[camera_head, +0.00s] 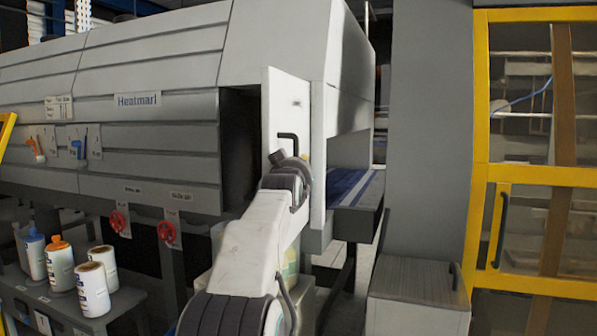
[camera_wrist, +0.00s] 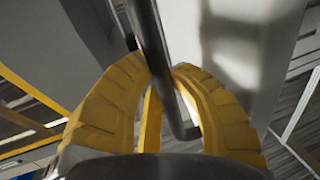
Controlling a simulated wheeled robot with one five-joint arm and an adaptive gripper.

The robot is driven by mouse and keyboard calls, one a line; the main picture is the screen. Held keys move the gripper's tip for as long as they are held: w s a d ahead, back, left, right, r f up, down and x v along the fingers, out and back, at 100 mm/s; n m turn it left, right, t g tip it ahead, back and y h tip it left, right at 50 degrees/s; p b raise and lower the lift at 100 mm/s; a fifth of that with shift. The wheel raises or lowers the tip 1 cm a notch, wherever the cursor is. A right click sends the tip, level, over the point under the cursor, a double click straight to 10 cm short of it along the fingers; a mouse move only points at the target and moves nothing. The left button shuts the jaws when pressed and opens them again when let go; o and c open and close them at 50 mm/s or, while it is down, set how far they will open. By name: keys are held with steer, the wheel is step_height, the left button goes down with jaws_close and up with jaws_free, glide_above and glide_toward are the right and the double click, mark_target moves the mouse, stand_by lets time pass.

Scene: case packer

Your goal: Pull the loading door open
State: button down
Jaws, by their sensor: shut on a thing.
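The loading door (camera_head: 272,110) is a pale panel on the grey machine. It stands swung out, with a dark opening beside it on the left. Its dark bar handle (camera_head: 289,136) is on the panel's face. My gripper (camera_head: 288,160) is at this handle, at the end of my outstretched arm; its fingers are hard to make out in the head view. In the wrist view my gripper's yellow fingers (camera_wrist: 160,72) are closed around the dark handle bar (camera_wrist: 147,28), which runs between them and bends at its lower end.
A shelf (camera_head: 122,300) with several bottles is at the lower left, below red valve wheels (camera_head: 167,231). A blue-topped conveyor (camera_head: 355,188) lies right of the door. A grey box (camera_head: 418,290) and a yellow-framed enclosure (camera_head: 476,150) stand at the right.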

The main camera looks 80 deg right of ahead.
steer(key=c, duration=1)
jaws_free()
steer(key=shift+a, duration=0.1)
steer(key=shift+a, duration=0.15)
steer(key=shift+s+a, duration=0.2)
steer(key=shift+a, duration=1.75)
steer(key=shift+s+a, duration=0.25)
steer(key=shift+a, duration=1.7)
steer(key=shift+s+a, duration=0.2)
steer(key=shift+a, duration=1.75)
steer(key=shift+c, duration=0.3)
